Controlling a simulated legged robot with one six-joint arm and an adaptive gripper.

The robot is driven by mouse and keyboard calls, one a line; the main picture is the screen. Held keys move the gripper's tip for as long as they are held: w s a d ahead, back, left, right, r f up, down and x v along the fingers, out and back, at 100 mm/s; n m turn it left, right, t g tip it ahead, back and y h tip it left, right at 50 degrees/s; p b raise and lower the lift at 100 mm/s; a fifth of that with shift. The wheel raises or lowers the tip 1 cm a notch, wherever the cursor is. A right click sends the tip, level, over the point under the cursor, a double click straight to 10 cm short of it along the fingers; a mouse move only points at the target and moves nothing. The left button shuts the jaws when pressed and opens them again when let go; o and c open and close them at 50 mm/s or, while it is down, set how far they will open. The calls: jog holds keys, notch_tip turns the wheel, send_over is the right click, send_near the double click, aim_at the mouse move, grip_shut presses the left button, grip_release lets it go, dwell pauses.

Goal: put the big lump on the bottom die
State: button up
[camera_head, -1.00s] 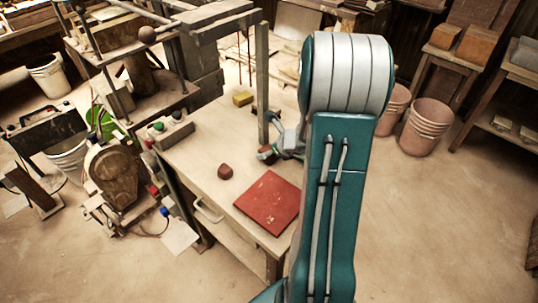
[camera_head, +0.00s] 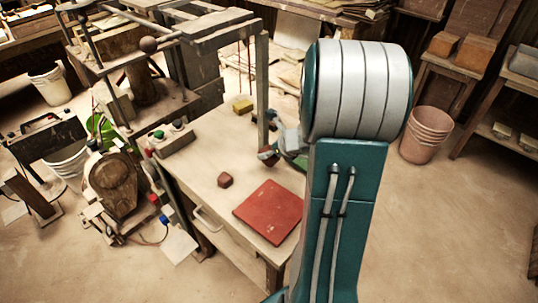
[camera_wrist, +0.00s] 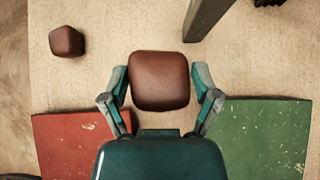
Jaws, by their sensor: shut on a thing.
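The big lump (camera_wrist: 160,81) is a reddish-brown rounded block. In the wrist view it sits between the two fingers of my gripper (camera_wrist: 161,92), which is shut on it. In the head view my gripper (camera_head: 277,153) and the big lump (camera_head: 266,154) are small and partly hidden behind my arm, near the table's post. I cannot tell whether the lump touches the table. A smaller brown lump (camera_head: 225,180) lies on the table to the left and also shows in the wrist view (camera_wrist: 66,41). I cannot pick out the bottom die with certainty; the press (camera_head: 155,105) stands at the back left.
A red mat (camera_head: 270,211) lies at the table's front, and a green mat (camera_wrist: 262,139) lies right of my gripper in the wrist view. A post (camera_head: 262,92) rises beside my gripper. A yellow block (camera_head: 243,105) and a button box (camera_head: 173,139) stand on the table (camera_head: 198,172).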

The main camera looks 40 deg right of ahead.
jog(key=s+r, duration=0.1)
jog(key=s+a+r, duration=0.1)
jog(key=r, duration=0.1)
jog(key=s+a+r, duration=0.1)
jog(key=r, duration=0.1)
jog(key=shift+s, duration=0.15)
jog(key=s+a+r, duration=0.3)
jog(key=s+a, duration=0.1)
jog(key=s, duration=0.3)
jog(key=shift+s+a+r, duration=0.35)
jog(key=shift+s+r, duration=0.05)
